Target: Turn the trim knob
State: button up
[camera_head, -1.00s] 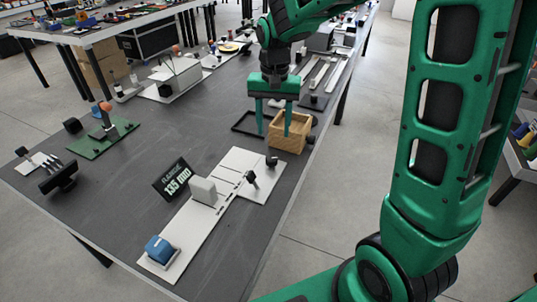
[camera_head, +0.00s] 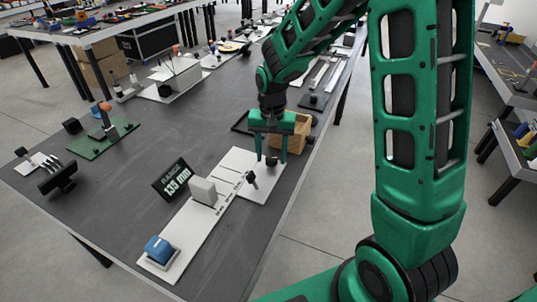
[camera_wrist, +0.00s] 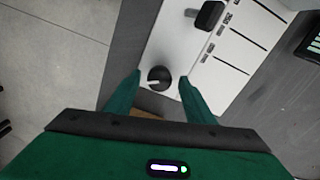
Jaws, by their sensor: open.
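The black trim knob (camera_wrist: 159,78) has a white pointer line and sits at the end of a white panel (camera_wrist: 175,35). In the head view the knob (camera_head: 271,161) is at the panel's far right corner. My gripper (camera_head: 271,158) is open, pointing down, with its fingers to either side of the knob in the picture. In the wrist view my gripper (camera_wrist: 160,77) also has one fingertip on each side of the knob. I see no contact, and the height of the fingertips above the panel is hard to tell.
A black lever-like part (camera_head: 251,179) stands close to the knob. A display reading 135 mm (camera_head: 172,179), a pale block (camera_head: 204,191) and a blue block (camera_head: 158,249) are along the panel. A wooden box (camera_head: 289,131) stands just behind my gripper.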

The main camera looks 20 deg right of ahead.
jog(key=c, duration=1.1)
jog(key=shift+o, duration=0.2)
jog(key=shift+a, duration=0.2)
jog(key=shift+d, duration=0.1)
jog(key=shift+n, duration=0.3)
jog(key=n, duration=0.8)
jog(key=shift+w, duration=0.1)
